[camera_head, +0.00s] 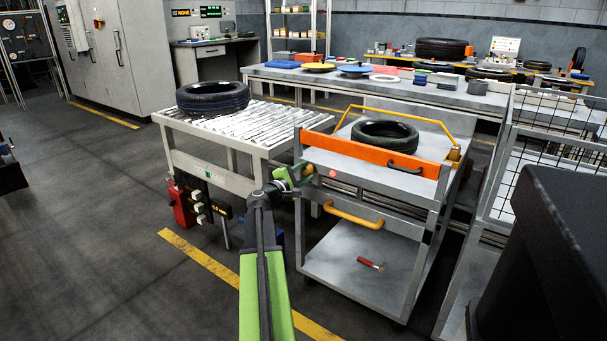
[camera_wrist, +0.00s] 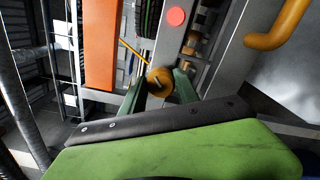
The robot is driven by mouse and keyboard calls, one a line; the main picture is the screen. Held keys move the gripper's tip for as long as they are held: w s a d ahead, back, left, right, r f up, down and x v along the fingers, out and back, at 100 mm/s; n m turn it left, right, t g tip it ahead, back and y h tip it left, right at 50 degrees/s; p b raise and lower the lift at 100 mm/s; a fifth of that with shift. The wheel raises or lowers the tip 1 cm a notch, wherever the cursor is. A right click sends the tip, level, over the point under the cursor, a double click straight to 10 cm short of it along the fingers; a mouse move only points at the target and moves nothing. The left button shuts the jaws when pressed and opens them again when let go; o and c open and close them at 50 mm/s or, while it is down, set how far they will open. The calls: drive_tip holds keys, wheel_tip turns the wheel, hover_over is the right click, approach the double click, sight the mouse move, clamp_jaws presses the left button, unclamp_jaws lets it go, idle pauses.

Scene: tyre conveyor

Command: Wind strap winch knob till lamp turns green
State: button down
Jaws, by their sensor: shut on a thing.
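The winch knob (camera_wrist: 160,80) is a round, orange-brown ball with a dark slot, on the front left of the grey cart (camera_head: 350,258). In the wrist view my gripper (camera_wrist: 159,88) has its green fingers shut on the knob, one on each side. In the head view my gripper (camera_head: 300,176) is at the cart's front left corner, and the knob (camera_head: 309,169) shows only partly there. The lamp (camera_wrist: 176,16) is red and round, just beyond the knob. It also glows red in the head view (camera_head: 333,172). The strap itself cannot be made out clearly.
A tyre (camera_head: 385,134) lies on the cart behind an orange board (camera_head: 365,154). A yellow handle (camera_head: 353,215) juts from the cart's front. A hammer (camera_head: 371,265) lies on the lower shelf. The roller conveyor (camera_head: 245,125) with another tyre (camera_head: 213,97) stands left.

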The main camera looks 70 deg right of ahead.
drive_tip(key=shift+w+m, duration=0.3)
drive_tip(key=shift+m, duration=0.8)
drive_tip(key=c, duration=1)
unclamp_jaws()
drive_tip(key=shift+o, duration=0.5)
drive_tip(key=shift+s, duration=0.1)
drive_tip(key=shift+m, duration=0.3)
drive_tip(key=shift+a, duration=0.45)
drive_tip(key=v, duration=1.6)
drive_tip(key=shift+a, duration=0.2)
